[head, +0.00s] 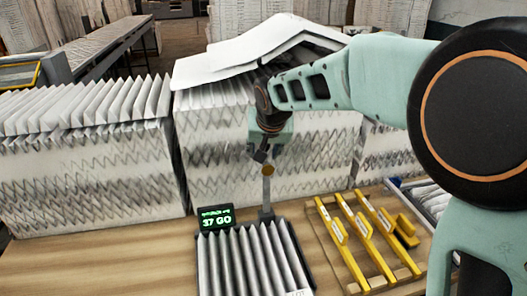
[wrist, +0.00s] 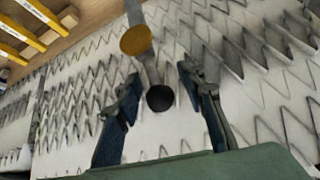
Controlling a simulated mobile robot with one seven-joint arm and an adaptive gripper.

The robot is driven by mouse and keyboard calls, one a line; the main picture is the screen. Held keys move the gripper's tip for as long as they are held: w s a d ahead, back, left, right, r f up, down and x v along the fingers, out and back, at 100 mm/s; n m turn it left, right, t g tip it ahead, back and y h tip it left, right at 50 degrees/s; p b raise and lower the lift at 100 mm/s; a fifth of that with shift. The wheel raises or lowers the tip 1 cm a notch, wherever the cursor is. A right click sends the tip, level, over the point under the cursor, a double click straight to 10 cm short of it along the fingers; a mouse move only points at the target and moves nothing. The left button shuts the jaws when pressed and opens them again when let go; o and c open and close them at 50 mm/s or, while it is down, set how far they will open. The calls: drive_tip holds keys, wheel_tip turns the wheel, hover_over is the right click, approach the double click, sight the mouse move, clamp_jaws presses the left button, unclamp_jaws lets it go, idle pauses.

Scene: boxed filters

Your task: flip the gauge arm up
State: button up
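The gauge arm (head: 267,189) is a grey bar with a brass-coloured disc. It stands about upright from a small dark base behind a pleated filter (head: 248,262). In the wrist view the gauge arm (wrist: 150,72) shows its disc and, at its end, a round black knob (wrist: 160,98). My gripper (head: 262,153) is at the top of the gauge arm in the head view. In the wrist view my gripper (wrist: 160,76) is open, with one finger on each side of the knob. Gaps show between knob and fingers; contact in depth is unclear.
A small display (head: 216,218) reading "37 GO" stands left of the gauge arm's base. Yellow bars (head: 358,236) lie on a wooden rack to the right. Tall stacks of pleated filters (head: 85,165) stand close behind. The table's left front (head: 100,265) is clear.

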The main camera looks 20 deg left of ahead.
drive_tip(key=v, duration=1.2)
